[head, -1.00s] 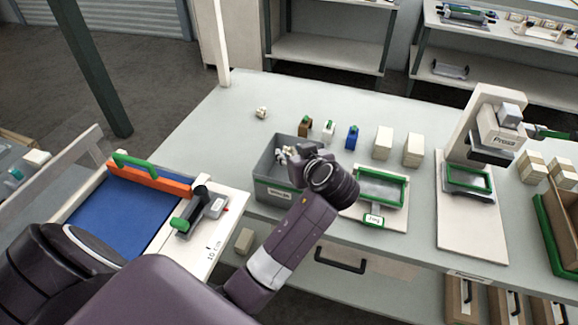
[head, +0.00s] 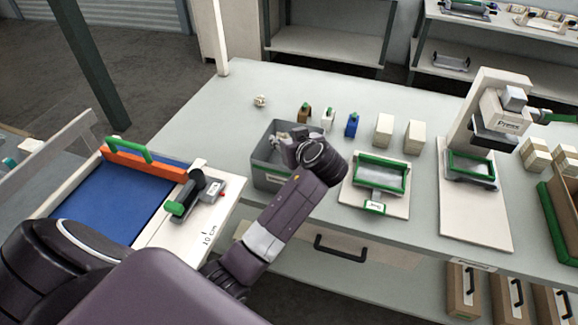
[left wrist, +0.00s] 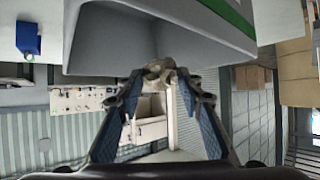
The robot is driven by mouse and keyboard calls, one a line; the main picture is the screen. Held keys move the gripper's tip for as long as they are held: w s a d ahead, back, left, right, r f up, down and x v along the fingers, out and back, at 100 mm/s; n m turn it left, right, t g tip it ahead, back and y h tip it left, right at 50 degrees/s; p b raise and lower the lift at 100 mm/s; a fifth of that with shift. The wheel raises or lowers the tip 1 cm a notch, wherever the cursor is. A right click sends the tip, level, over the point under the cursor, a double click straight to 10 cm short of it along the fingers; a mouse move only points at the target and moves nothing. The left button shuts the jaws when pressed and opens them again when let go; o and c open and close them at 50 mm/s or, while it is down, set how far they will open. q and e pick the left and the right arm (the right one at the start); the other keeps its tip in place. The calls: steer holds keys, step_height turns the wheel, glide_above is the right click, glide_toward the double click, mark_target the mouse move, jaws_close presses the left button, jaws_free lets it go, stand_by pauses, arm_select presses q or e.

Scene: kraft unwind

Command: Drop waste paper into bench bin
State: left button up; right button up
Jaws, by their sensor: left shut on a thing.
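A grey open-topped bench bin (head: 268,177) with a white label stands on the bench. Its grey wall (left wrist: 105,38) fills the top of the left wrist view. My left gripper (head: 284,139) is at the bin's opening, and my wrist hides part of the bin's right side. In the left wrist view the left gripper's fingers (left wrist: 160,80) are shut on a crumpled pale waste paper (left wrist: 159,68), close to the bin. Another crumpled paper (head: 260,100) lies on the bench behind the bin. My right gripper is out of view.
Small brown, white and blue blocks (head: 352,125) and pale block stacks (head: 384,130) stand behind and right of the bin. A green-framed jig (head: 382,175) and a press (head: 500,115) are to the right. A blue-bedded trimmer (head: 110,205) is at left.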

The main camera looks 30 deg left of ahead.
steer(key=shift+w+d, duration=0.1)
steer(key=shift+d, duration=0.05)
arm_select(q)
steer(key=o, duration=0.7)
steer(key=shift+o, duration=0.7)
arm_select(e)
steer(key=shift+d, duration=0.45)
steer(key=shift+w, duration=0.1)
arm_select(q)
steer(key=v, duration=1.2)
steer(key=shift+r, duration=0.1)
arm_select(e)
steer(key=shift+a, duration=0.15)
